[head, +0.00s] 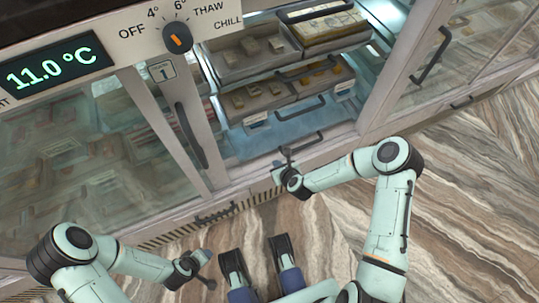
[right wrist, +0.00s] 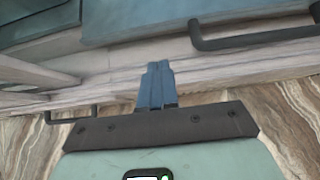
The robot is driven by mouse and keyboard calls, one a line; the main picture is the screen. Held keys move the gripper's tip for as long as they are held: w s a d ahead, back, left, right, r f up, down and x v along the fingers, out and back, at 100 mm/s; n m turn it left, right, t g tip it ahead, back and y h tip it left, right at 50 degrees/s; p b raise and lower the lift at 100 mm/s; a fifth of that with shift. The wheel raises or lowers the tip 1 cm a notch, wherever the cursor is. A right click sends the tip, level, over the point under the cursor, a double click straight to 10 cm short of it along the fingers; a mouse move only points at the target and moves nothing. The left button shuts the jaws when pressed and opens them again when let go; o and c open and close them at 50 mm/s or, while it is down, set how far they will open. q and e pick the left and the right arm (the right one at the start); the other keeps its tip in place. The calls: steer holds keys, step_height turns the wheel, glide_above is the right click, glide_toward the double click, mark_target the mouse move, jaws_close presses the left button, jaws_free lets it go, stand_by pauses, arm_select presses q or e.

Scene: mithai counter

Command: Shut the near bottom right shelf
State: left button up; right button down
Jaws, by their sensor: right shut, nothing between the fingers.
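The near bottom right shelf (head: 285,134) is the low blue shelf in the open right bay of the cabinet, and its bare top shows. Its dark bar handle (head: 303,145) faces the front sill. My right gripper (head: 283,160) is shut and empty, just left of this handle and close to the shelf's front. In the right wrist view my shut fingers (right wrist: 158,82) point toward the cabinet, with a dark handle (right wrist: 255,38) ahead to the right. Contact with the shelf cannot be told. My left gripper (head: 203,268) is low at the left, away from the shelf; its jaws are unclear.
Upper shelves (head: 285,95) with sweets and a lidded box (head: 325,27) stand above the blue shelf. Glass doors (head: 75,165) close the left side. A control panel shows 11.0 °C (head: 50,69). The striped floor (head: 480,200) is clear at the right.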

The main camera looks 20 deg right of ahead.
mark_target(265, 147)
steer(key=b+x, duration=0.1)
steer(key=x, duration=0.2)
steer(key=shift+w+a, duration=0.15)
steer(key=shift+w, duration=0.2)
arm_select(q)
steer(key=shift+a+f+b, duration=0.15)
steer(key=shift+a+f, duration=0.2)
steer(key=shift+f, duration=0.35)
steer(key=shift+a+f+b, duration=0.15)
steer(key=shift+a+f, duration=0.15)
steer(key=shift+f, duration=0.4)
arm_select(e)
steer(key=shift+w+a+r, duration=0.1)
steer(key=shift+w, duration=1.45)
steer(key=shift+w+a+b, duration=0.1)
steer(key=shift+w+b, duration=0.3)
steer(key=shift+w, duration=0.95)
arm_select(q)
steer(key=shift+s+a+f+g, duration=0.1)
steer(key=shift+s+f+g, duration=0.2)
steer(key=shift+s+f, duration=0.4)
